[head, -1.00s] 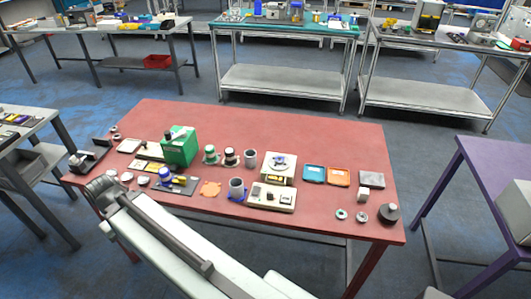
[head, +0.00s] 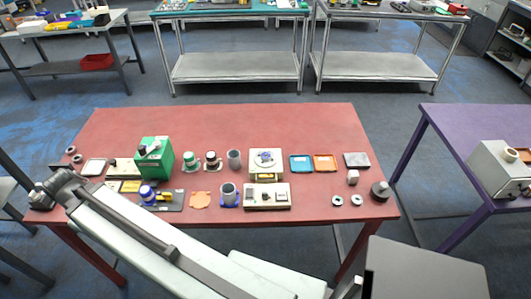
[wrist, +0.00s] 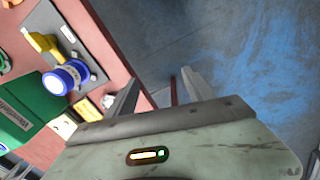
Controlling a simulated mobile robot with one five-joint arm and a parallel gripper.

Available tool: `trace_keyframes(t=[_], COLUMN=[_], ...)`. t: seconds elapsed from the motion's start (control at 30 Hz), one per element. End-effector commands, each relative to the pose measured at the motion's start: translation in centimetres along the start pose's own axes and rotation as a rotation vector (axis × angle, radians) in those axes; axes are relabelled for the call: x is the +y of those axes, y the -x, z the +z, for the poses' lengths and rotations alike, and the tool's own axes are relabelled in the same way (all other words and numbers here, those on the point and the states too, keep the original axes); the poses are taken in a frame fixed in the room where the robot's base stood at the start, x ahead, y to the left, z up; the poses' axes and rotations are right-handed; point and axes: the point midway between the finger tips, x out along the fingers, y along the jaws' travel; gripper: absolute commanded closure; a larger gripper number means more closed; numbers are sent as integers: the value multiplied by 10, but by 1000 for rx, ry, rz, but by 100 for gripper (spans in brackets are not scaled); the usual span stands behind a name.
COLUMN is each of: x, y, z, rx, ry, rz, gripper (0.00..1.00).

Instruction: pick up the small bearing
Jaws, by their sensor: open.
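Two small ring-shaped parts, which look like bearings (head: 337,200) (head: 356,199), lie side by side near the right front of the red table (head: 240,120) in the head view. Two more dark rings (head: 77,158) lie at its left end. I cannot tell which one is the small bearing. My gripper (wrist: 160,92) is open and empty in the wrist view, over the table's edge and the floor, far to the left of the front right rings. No ring shows between its fingers.
A green box (head: 155,158), a blue-and-white spool (head: 148,195), cups, a scale (head: 266,160) and blue and orange trays (head: 300,163) crowd the table's middle. A dark weight (head: 380,190) stands at the right front. The back strip of the table is clear. A purple table (head: 450,135) stands right.

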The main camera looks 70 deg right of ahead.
Motion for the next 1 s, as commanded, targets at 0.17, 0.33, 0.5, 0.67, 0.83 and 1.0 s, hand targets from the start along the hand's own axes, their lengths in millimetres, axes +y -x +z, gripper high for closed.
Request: trace_keyframes(t=[0.17, 0.33, 0.5, 0.67, 0.83, 1.0], x=[178, 320, 394, 416, 418, 421], y=[20, 34, 46, 51, 46, 24], z=[69, 194, 312, 364, 371, 377], rx=[-68, -202, -318, -365, -370, -370], ry=[157, 347, 497, 566, 580, 578], rz=[92, 123, 88, 57, 52, 53], gripper=[38, 38, 38, 38, 38, 38])
